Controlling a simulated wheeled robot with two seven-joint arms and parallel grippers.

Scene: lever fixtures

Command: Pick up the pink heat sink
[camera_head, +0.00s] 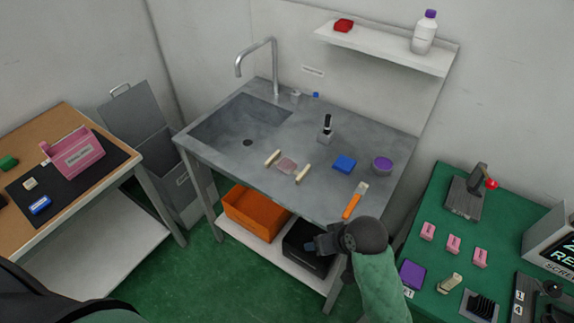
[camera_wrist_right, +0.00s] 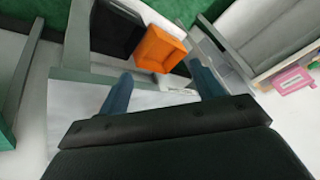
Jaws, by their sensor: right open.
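A small pinkish flat block (camera_head: 287,165) lies on the metal counter (camera_head: 225,165) between two pale bars; it may be the pink heat sink, but its fins are too small to make out. Several small pink blocks (camera_head: 454,243) stand in a row on the green table. My right gripper (camera_head: 311,245) is in front of the counter's front edge, away from all of these. In the right wrist view the right gripper (camera_wrist_right: 162,88) is open, its fingers wide apart with nothing held between them. My left gripper is not in view.
An orange bin (camera_head: 256,212) and a black bin (camera_head: 305,249) sit on the lower shelf. An orange-handled tool (camera_head: 353,205), blue block (camera_head: 344,164) and purple bowl (camera_head: 382,163) are on the counter's right. A pink box (camera_head: 78,156) stands on the left table. A lever (camera_head: 477,182) rises from the green table.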

